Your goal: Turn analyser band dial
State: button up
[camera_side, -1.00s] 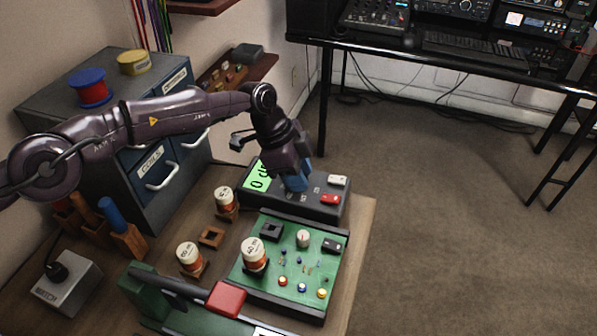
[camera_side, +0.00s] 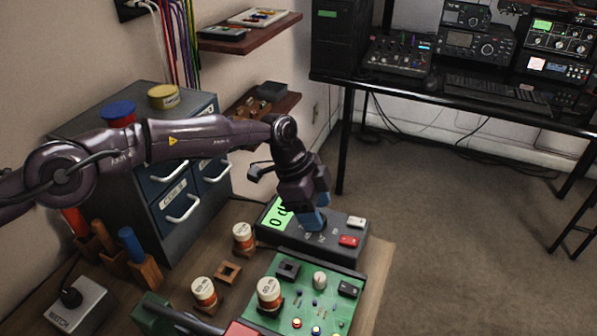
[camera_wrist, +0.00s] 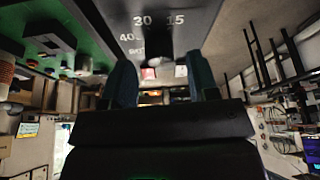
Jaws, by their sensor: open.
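The analyser is a dark box (camera_side: 335,246) with a green display (camera_side: 277,214), a white button (camera_side: 356,222) and a red button (camera_side: 348,240). My gripper (camera_side: 315,211) points down over its top, right of the display, with blue fingers. The band dial is mostly hidden behind the fingers in the side view.
A green circuit board (camera_side: 262,268) with small parts lies directly in front of the analyser. Solder reels (camera_side: 243,238) stand to its left. A drawer cabinet (camera_side: 215,225) is behind on the left. The bench's right edge is close to the analyser.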

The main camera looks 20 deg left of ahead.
jog(key=v, duration=1.1)
jog(key=shift+r, duration=0.15)
jog(key=shift+a, duration=0.15)
jog(key=s+d+r+n+t+y, duration=0.1)
jog(key=s+d+n+t+y, duration=0.1)
jog(key=s+d, duration=0.35)
jog(key=w+f+n, duration=0.2)
jog(key=f+n, duration=0.2)
jog(key=w+f+n+t, duration=0.1)
jog(key=w+f+n, duration=0.1)
jog(key=f+n, duration=0.2)
jog(key=w+f+n+y, duration=0.1)
jog(key=w+f+n, duration=0.1)
jog(key=f, duration=0.3)
jog(key=shift+a+n+t, duration=0.15)
jog(key=shift+n+t, duration=0.25)
jog(key=shift+n, duration=0.5)
